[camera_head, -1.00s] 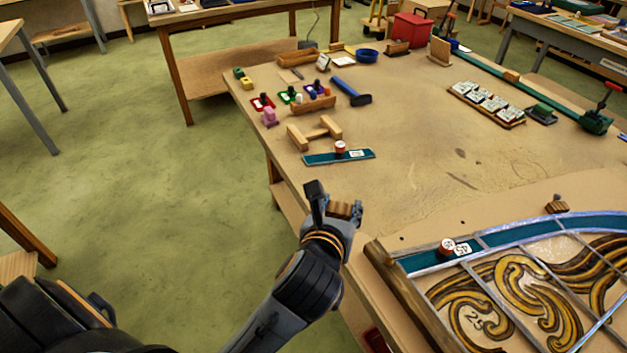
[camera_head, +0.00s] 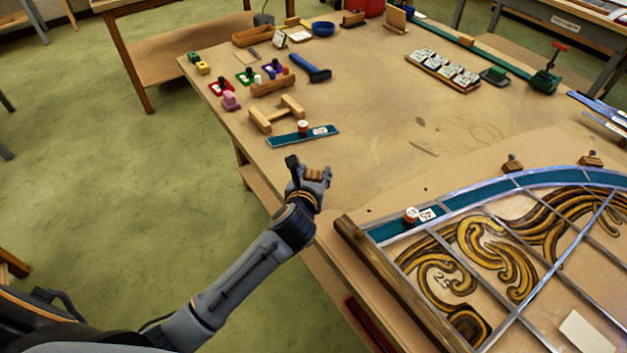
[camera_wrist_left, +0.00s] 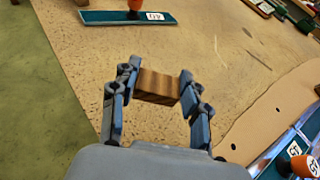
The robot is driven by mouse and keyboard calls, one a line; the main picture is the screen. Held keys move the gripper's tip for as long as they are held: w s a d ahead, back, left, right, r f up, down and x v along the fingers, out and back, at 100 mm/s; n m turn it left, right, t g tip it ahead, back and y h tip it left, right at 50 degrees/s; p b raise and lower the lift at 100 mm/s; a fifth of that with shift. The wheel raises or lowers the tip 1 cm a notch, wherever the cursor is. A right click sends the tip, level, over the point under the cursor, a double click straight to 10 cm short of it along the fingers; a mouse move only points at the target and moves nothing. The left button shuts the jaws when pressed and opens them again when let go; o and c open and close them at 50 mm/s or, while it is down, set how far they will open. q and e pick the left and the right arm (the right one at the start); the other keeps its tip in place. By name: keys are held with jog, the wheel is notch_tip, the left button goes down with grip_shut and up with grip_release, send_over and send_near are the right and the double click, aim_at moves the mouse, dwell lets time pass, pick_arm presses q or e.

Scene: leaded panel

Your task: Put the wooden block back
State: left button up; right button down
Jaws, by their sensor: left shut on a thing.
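My left gripper (camera_head: 309,172) is shut on a small brown wooden block (camera_head: 313,174), above the table's left front edge. In the left wrist view the block (camera_wrist_left: 157,86) shows striped grain and sits between the two fingertips (camera_wrist_left: 155,88). Two similar wooden blocks with dark knobs stand on the board behind the leaded panel: one block (camera_head: 512,167) and another block (camera_head: 590,161) to its right. My right gripper is in neither view.
The leaded panel (camera_head: 470,213) fills the front right, with a wooden batten (camera_head: 385,275) along its left side. The table's middle (camera_head: 380,130) is clear.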

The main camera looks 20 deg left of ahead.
pick_arm(q)
jog(key=f, duration=0.3)
jog(key=shift+w+f+p, duration=0.15)
jog(key=shift+w+p, duration=0.1)
jog(key=shift+p, duration=0.05)
jog(key=shift+f, duration=0.2)
jog(key=shift+f, duration=0.15)
jog(key=o, duration=0.9)
